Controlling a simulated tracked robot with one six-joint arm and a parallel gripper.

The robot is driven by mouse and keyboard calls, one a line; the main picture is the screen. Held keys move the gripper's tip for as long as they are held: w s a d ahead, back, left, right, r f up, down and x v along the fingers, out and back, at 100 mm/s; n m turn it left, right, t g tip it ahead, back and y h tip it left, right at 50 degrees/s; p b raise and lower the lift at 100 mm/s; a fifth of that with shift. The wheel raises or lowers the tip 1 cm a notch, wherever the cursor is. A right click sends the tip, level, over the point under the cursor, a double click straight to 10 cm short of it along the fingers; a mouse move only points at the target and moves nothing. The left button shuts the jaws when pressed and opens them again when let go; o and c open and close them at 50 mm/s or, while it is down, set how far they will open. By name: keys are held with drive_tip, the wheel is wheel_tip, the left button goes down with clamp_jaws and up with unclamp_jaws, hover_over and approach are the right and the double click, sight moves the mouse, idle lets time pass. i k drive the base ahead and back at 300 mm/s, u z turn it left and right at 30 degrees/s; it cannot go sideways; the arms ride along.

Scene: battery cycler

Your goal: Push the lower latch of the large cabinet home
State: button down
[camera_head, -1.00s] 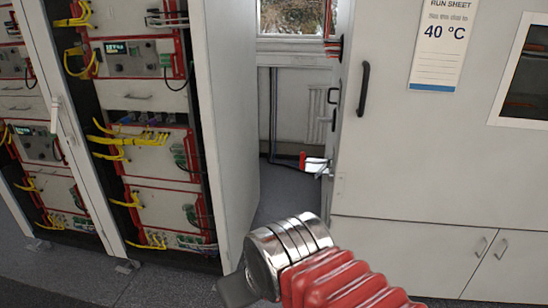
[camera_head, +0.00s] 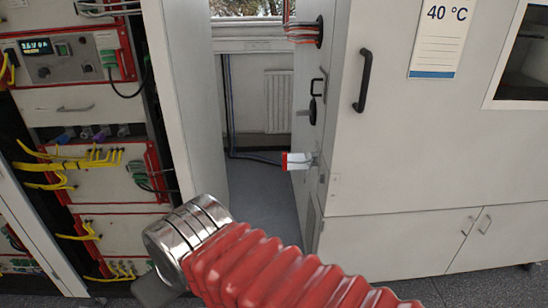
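The large cabinet (camera_head: 430,150) is pale grey and stands at the right, with a black bar handle on its front and a 40 °C run sheet. On its narrow left side, a red and white piece (camera_head: 298,161) sticks out to the left at a small metal fitting; it looks like the lower latch. A dark handle (camera_head: 316,101) sits above it on the same side. My arm, in a red bellows with a metal wrist, reaches in from the bottom. My gripper (camera_head: 155,290) shows only as a dark grey part at the lower left, apart from the cabinet; its fingertips are not distinguishable.
A rack (camera_head: 75,150) with yellow cables and red-edged units fills the left. Its pale side panel (camera_head: 185,100) borders a narrow gap. Grey floor (camera_head: 265,195) is clear in the gap, with a radiator (camera_head: 278,100) and window behind.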

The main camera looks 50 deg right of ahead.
sight(285, 161)
drive_tip(key=z, duration=0.45)
drive_tip(key=i, duration=1)
drive_tip(key=z, duration=0.6)
